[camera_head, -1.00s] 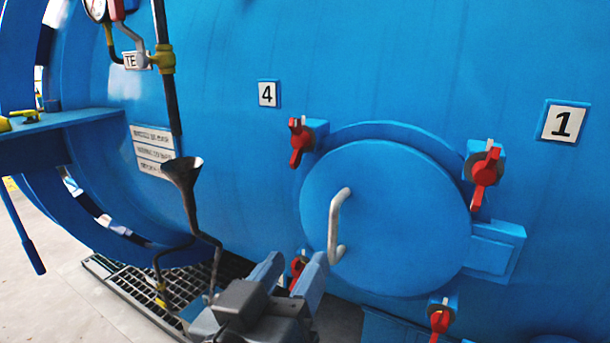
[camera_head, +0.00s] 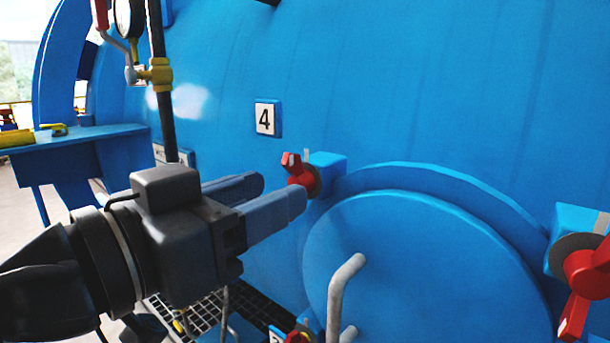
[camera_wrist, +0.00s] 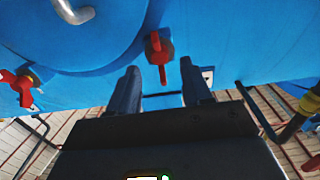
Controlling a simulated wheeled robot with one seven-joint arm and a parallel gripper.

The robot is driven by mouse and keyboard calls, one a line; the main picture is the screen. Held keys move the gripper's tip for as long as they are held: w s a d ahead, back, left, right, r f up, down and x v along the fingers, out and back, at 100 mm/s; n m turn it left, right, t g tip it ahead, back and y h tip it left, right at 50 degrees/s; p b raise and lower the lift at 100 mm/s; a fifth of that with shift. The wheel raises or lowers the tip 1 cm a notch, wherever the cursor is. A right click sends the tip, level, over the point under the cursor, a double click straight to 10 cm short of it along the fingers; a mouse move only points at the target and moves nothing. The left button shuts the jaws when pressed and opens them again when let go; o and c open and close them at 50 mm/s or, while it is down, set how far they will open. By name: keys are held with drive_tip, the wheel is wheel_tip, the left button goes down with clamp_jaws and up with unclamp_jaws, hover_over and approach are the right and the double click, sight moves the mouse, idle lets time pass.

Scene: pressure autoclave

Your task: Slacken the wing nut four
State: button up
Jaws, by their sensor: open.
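Wing nut four (camera_head: 299,171) is red and sits on a dark washer at a blue lug, at the upper left of the round door, below the plate marked 4 (camera_head: 265,118). My gripper (camera_head: 282,189) is open, its two fingers pointing at this wing nut from the left, and overlaps the nut's lower left edge in the head view. In the wrist view, a red wing nut (camera_wrist: 158,48), which appears to be the same one, lies just ahead of the gap between the fingers (camera_wrist: 160,70). No contact can be made out.
The blue door (camera_head: 425,265) has a grey handle (camera_head: 343,290) below and right of my gripper. Another red wing nut (camera_head: 585,275) sits at the right. A dark pipe with a yellow fitting (camera_head: 157,74) and a blue shelf (camera_head: 75,137) are at the left.

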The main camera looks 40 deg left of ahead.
sight(297, 174)
drive_tip(key=shift+w+d+p, duration=0.2)
drive_tip(key=shift+w+p, duration=0.15)
drive_tip(key=shift+w, duration=2.4)
drive_tip(key=shift+c, duration=0.3)
clamp_jaws()
